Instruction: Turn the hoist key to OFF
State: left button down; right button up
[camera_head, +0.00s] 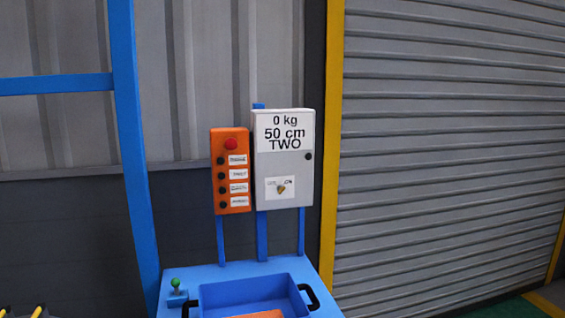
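A grey-white control box (299,165) stands on blue posts in the middle of the view. Its upper panel reads "0 kg", "50 cm" and "TWO". Low on its front is a small white label plate (271,194) with a yellowish key switch (281,188) at its centre. The words on the plate are too small to read, so I cannot tell which position the key points to. Neither of my grippers can be made out in the view.
An orange button box (219,164) with a red button (231,144) hangs just left. Below is a blue bench (228,273) with a blue tray (216,291) and a green-knobbed lever (175,284). Small yellow-and-grey parts (39,311) at bottom left are unclear. A shutter (440,150) stands right.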

aim_at(280, 188)
jog(key=i+l+z, duration=0.25)
jog(key=l, duration=0.3)
jog(key=i+l+z, duration=0.3)
jog(key=i+l, duration=0.1)
jog(key=l, duration=0.1)
